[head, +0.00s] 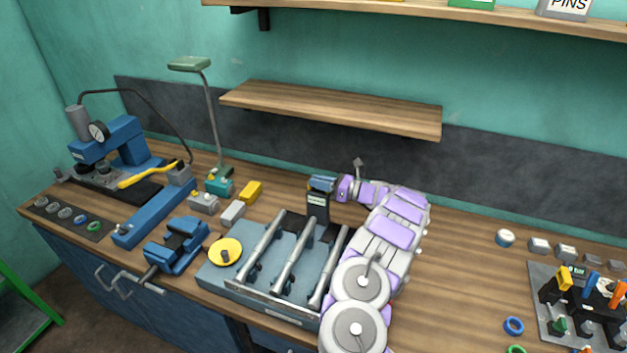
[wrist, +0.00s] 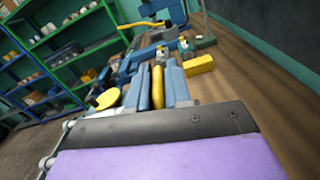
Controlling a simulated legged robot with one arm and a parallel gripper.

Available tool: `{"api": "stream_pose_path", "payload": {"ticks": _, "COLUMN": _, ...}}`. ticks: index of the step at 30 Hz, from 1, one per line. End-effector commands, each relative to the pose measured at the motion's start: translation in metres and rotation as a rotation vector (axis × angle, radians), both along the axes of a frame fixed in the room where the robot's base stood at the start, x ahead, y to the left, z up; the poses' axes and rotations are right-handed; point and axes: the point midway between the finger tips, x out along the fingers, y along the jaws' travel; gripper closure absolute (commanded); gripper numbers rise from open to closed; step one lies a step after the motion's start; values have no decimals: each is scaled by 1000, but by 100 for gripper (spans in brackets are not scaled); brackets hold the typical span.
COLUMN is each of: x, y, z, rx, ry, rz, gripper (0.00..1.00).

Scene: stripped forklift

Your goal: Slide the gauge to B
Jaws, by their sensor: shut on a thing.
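My gripper (head: 322,184) is over the back of a blue-grey plate fixture (head: 213,279), pointing left. Its blue jaws are shut on a yellow part, seen between them in the wrist view (wrist: 158,88). A dark upright block with a pale label (head: 318,206) stands directly under the jaws; it appears to be the gauge, and the yellow part appears to belong to it. Three grey rods (head: 292,262) lie across the fixture in front. I cannot read any letter B or see how the block's base sits.
A yellow disc with a knob (head: 225,251) is at the fixture's left, beside a blue vise (head: 178,246). Yellow (head: 251,191) and grey (head: 233,212) blocks lie behind. A lamp (head: 219,180) and blue dial press (head: 125,140) stand further left.

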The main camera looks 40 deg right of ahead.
Motion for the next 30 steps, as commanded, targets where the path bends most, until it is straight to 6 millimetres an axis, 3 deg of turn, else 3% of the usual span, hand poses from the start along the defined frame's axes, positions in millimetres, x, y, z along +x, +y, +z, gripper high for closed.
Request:
{"api": "stream_pose_path", "payload": {"ticks": 3, "x": 1, "y": 1, "z": -1, "rx": 1, "ry": 2, "rz": 2, "gripper": 100}}
{"api": "stream_pose_path", "payload": {"ticks": 4, "x": 1, "y": 1, "z": -1, "rx": 1, "ry": 2, "rz": 2, "gripper": 81}}
{"api": "stream_pose_path", "payload": {"ticks": 10, "x": 0, "y": 1, "z": -1, "rx": 0, "ry": 1, "rz": 1, "gripper": 61}}
{"api": "stream_pose_path", "payload": {"ticks": 20, "x": -3, "y": -4, "z": -1, "rx": 1, "ry": 1, "rz": -2, "gripper": 61}}
{"api": "stream_pose_path", "payload": {"ticks": 23, "x": -13, "y": -11, "z": -1, "rx": 1, "ry": 0, "rz": -4, "gripper": 61}}
{"api": "stream_pose_path", "payload": {"ticks": 30, "x": -55, "y": -36, "z": -1, "rx": 1, "ry": 2, "rz": -5, "gripper": 61}}
